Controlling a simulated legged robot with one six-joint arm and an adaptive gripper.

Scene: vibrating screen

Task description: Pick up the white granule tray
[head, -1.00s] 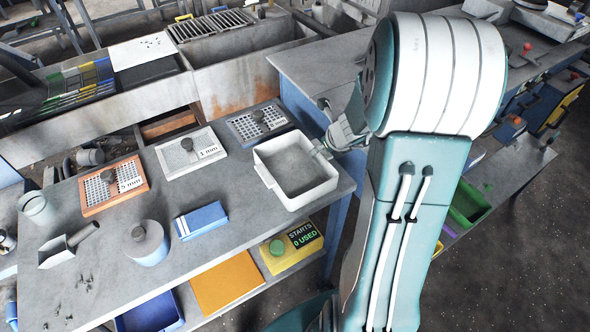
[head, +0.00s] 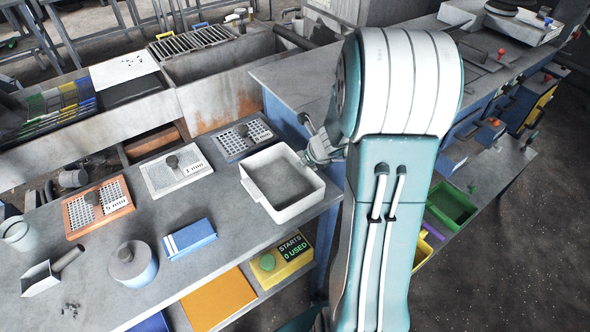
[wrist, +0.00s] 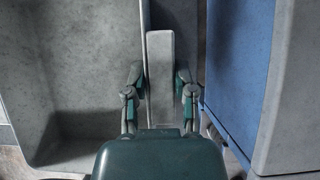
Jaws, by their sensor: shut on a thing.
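The white granule tray (head: 297,208) is at the right end of the grey bench in the head view, level, with grey contents. My gripper (head: 309,156) is at its right side, near the back corner. In the wrist view, the tray (wrist: 110,60) fills the left side. There my gripper's fingers (wrist: 160,85) stand on both sides of a grey-white grip bar (wrist: 160,60) on the tray's side and are shut on it. I cannot tell whether the tray's underside touches the bench.
Sieve plates (head: 177,170) lie left of the tray on the bench (head: 215,262). A blue box (head: 190,239), a lidded pot (head: 133,262) and a scoop (head: 42,279) are in front of them. A yellow STARTS box (head: 281,261) is below. A blue panel (wrist: 238,65) stands close right of my gripper.

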